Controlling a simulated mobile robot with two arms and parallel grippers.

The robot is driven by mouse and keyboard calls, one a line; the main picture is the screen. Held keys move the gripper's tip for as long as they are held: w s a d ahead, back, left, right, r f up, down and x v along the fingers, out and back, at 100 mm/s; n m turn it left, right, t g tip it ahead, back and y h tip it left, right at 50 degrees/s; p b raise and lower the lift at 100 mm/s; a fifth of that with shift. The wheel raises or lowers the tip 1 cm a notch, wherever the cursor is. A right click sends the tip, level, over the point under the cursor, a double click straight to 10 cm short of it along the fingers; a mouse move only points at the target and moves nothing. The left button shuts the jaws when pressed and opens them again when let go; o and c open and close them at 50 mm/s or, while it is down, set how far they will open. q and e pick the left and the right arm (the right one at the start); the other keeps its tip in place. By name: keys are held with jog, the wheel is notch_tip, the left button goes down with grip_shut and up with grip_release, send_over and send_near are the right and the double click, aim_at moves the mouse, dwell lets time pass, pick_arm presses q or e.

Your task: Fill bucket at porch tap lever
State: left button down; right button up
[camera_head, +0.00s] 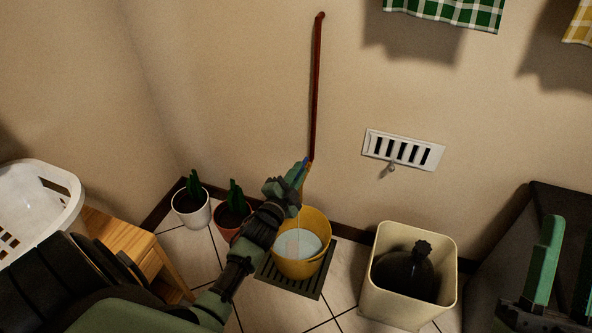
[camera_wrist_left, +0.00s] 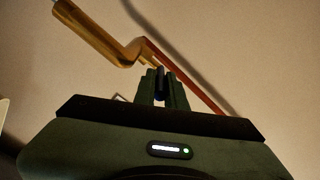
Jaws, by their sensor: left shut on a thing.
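The brass tap (camera_wrist_left: 118,42) sits at the lower end of the red-brown wall pipe. A blue part (camera_head: 306,160), likely the lever, shows by my left gripper (camera_head: 284,188) in the head view. My left gripper is shut on the lever, its fingers (camera_wrist_left: 161,86) hiding most of it. The yellow bucket (camera_head: 318,224) stands upright below the tap on a dark grate. Pale water (camera_head: 308,243) shows in it, and a thin pale stream seems to fall from the tap. My right gripper (camera_head: 570,248) is at the lower right, fingers apart and empty.
The red-brown pipe (camera_head: 317,90) runs up the wall. Two potted plants (camera_head: 191,211) stand left of the bucket. A cream bin (camera_head: 439,240) holding a dark bottle (camera_head: 405,275) stands right of it. A white basket (camera_head: 62,200) and wooden stool (camera_head: 115,232) are at left.

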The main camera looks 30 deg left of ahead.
pick_arm(q)
jog(key=shift+d+f+n+y, duration=0.1)
jog(key=shift+d+n+y, duration=0.25)
jog(key=shift+y, duration=0.25)
pick_arm(e)
jog(key=shift+s+r, duration=0.15)
jog(key=shift+s+r+y, duration=0.1)
jog(key=shift+y, duration=0.2)
pick_arm(q)
jog(key=c, duration=1.5)
grip_release()
